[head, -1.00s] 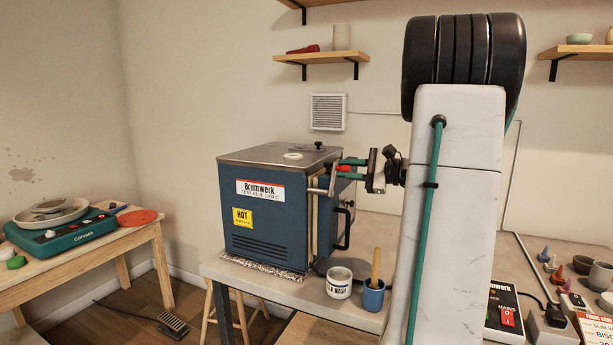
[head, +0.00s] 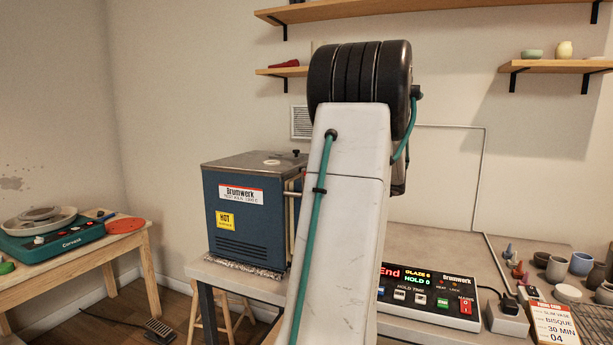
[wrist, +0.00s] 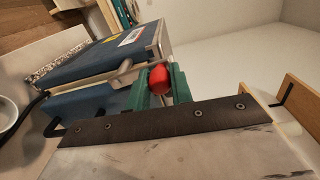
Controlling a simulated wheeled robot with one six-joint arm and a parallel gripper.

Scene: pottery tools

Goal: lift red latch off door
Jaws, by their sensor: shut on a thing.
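The red latch grip (wrist: 158,79) shows in the wrist view between the two green fingers of my gripper (wrist: 158,84), which is shut on it. A grey metal bar (wrist: 122,74) runs from beside the grip to the front edge of the blue kiln (wrist: 100,60). I cannot tell whether the latch is still seated on the door. In the head view the kiln (head: 240,215) stands on the bench at left of centre. My arm hides the gripper, the red grip and most of the door there.
A control box (head: 430,292) with a lit display sits on the bench right of my arm. Several small pots and cones stand at the far right near a card (head: 555,322). A pottery wheel (head: 70,240) is on the left table. Shelves hang above.

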